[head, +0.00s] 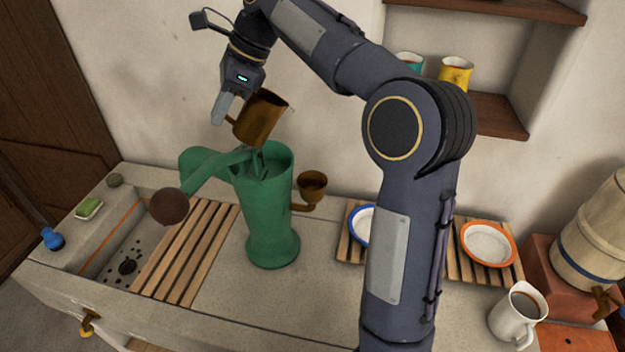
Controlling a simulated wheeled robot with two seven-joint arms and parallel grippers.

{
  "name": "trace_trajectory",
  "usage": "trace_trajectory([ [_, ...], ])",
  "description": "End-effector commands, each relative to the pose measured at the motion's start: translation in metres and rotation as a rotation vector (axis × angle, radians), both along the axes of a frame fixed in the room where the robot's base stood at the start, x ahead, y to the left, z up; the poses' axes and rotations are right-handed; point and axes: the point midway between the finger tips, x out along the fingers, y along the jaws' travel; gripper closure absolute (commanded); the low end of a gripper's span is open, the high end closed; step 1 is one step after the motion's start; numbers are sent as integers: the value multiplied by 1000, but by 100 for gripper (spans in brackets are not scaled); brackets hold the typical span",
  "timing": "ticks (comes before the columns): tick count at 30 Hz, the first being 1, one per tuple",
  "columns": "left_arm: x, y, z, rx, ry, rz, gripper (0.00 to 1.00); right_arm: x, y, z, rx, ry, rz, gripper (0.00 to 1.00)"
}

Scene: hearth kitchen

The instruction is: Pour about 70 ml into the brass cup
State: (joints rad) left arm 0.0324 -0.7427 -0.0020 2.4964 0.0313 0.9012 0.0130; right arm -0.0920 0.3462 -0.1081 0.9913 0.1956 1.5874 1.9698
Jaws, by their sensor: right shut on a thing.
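My right gripper (226,112) is shut on the handle side of a brown metal mug (259,119). It holds the mug above the open mouth of a tall green watering can (270,215). The mug leans to the right; its contents and any stream are not visible. The can stands upright on the counter, its spout running left to a brown round rose (170,206). A small brass cup (313,184) sits at the can's right side on a short brass bend that appears to join the can. Its inside is dark, so I cannot tell its level. My left gripper is not in view.
A wooden slatted rack (185,250) and a sink basin (127,267) lie left. Blue-rimmed (361,226) and orange-rimmed (488,243) bowls stand right, near a white jug (518,312) of brown liquid and a barrel (592,232). The front middle counter (255,305) is clear.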

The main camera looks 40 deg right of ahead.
Motion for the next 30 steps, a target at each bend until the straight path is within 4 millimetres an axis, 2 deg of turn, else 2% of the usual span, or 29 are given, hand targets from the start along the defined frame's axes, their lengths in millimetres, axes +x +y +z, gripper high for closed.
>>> trace_trajectory([
  [2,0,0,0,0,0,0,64,4,9,3,-61,24,3,100],
  [8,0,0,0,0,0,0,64,6,13,-6,-147,66,-5,100],
  [30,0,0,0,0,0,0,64,6,13,-7,-148,68,-6,100],
])
